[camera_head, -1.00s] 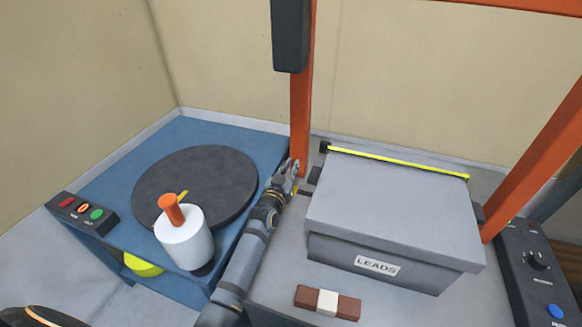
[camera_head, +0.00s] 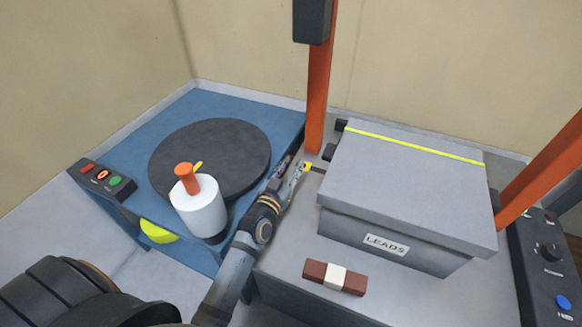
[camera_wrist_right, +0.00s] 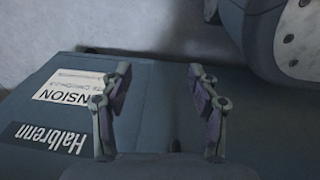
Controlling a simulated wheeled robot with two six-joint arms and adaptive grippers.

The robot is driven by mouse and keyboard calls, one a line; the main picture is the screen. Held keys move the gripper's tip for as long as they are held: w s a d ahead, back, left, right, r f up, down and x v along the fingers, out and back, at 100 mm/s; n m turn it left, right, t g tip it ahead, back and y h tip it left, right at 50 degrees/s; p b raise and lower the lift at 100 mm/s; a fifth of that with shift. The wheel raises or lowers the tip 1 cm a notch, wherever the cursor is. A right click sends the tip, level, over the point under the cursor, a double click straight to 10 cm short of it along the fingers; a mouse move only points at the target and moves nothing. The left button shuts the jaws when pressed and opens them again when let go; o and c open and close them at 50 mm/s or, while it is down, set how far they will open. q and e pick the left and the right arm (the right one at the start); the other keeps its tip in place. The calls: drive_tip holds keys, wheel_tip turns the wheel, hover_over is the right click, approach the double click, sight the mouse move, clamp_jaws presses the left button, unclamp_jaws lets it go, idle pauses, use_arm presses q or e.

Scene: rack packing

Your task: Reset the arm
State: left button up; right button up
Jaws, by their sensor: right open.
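My left gripper (camera_head: 291,171) is in the gap between the blue turntable stand (camera_head: 180,117) and the grey lidded box marked LEADS (camera_head: 400,190). Its fingers look spread, with nothing visible between them. A small yellow-and-dark piece (camera_head: 308,167) lies right beside its fingertips, at the box's left side; I cannot tell whether they touch. My right gripper (camera_wrist_right: 158,110) shows in the right wrist view, open and empty, its fingers wide apart. It is in front of a blue-grey surface (camera_wrist_right: 75,95) with labels reading Halbrenn and partly NSION. The head view does not show the right gripper.
A dark round disc (camera_head: 210,157) and a white roll with an orange handle (camera_head: 200,208) are on the stand. A yellow strap (camera_head: 415,145) crosses the box lid. A brown-and-white bar (camera_head: 334,278) lies in front of the box. Orange posts (camera_head: 319,90) rise behind and right.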

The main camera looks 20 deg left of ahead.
use_arm(q)
drive_tip(key=shift+s, duration=0.3)
